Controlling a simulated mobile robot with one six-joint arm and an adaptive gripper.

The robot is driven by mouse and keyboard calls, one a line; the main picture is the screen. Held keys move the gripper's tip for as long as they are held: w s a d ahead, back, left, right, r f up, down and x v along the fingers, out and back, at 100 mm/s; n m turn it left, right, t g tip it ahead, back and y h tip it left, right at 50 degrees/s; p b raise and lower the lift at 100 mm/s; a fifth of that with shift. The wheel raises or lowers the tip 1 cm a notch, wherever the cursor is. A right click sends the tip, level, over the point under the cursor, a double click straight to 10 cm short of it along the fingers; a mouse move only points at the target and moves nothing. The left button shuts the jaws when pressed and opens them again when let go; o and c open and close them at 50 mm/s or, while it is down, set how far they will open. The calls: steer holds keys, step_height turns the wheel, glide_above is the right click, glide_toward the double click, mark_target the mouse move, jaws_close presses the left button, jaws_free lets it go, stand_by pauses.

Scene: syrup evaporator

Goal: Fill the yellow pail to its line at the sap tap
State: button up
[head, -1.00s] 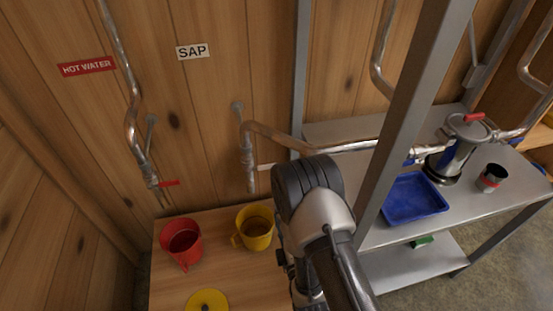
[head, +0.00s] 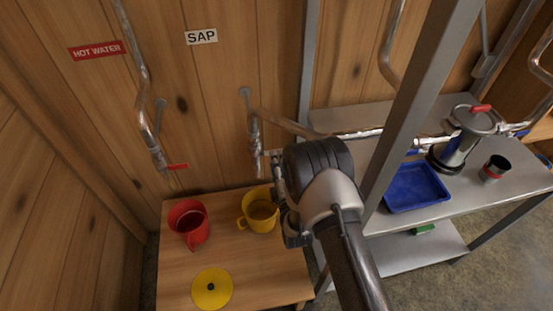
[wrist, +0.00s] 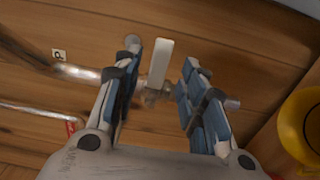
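The yellow pail (head: 262,214) stands upright on a wooden table, below and close to the sap tap (head: 256,150); its fill level and line cannot be made out. Part of the pail also shows at the right edge of the wrist view (wrist: 302,128). The tap's pale lever (wrist: 160,63) stands out between the fingers of my gripper (wrist: 163,60) in the wrist view. The fingers are spread, with gaps to the lever on both sides. In the head view my wrist hides most of the gripper, just right of the tap. The SAP sign (head: 201,36) is above.
The hot-water tap's red handle (head: 177,167) is to the left. A metal post (head: 420,95) and a shelf with a blue tray (head: 414,187) are on the right.

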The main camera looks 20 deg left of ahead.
steer(key=shift+x, duration=1.4)
steer(key=shift+c, duration=0.3)
jaws_close()
